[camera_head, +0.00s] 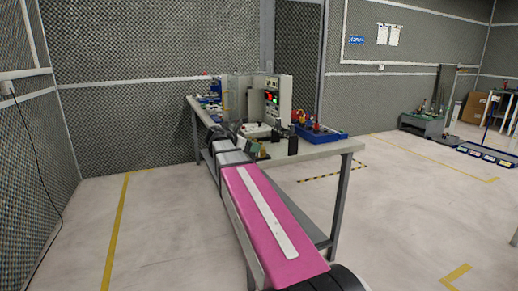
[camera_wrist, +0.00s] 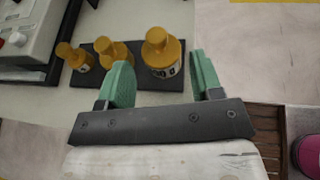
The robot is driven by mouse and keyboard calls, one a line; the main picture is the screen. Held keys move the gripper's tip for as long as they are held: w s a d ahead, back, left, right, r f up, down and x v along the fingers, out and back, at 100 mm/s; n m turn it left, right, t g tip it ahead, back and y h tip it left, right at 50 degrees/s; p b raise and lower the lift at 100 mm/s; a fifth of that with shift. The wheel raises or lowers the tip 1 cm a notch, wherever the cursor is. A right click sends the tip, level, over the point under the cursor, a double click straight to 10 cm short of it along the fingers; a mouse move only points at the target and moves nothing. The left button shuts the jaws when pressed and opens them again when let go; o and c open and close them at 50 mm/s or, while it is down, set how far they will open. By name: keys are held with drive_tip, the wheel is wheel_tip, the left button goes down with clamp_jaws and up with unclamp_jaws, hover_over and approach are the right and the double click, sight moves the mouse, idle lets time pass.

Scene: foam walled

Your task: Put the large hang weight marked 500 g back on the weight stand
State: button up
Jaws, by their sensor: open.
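In the wrist view, three yellow hang weights of different sizes stand in a row on a dark flat weight stand (camera_wrist: 140,90). The largest weight (camera_wrist: 162,50) is at the right end, upright, with a partly readable dark-and-white label. The middle weight (camera_wrist: 112,50) and the smallest weight (camera_wrist: 75,57) stand to its left. My gripper (camera_wrist: 160,66) has green fingers, spread open. The largest weight shows in the gap between the fingers, with visible space on both sides. The left finger partly covers the middle weight. In the head view my arm hides most of this area.
A grey instrument (camera_wrist: 22,25) stands left of the stand in the wrist view. In the head view, the bench (camera_head: 335,147) also holds a tall panel (camera_head: 278,97) with lit displays and a blue tray (camera_head: 318,134). Open floor lies to the right.

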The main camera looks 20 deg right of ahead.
drive_tip(key=v, duration=0.7)
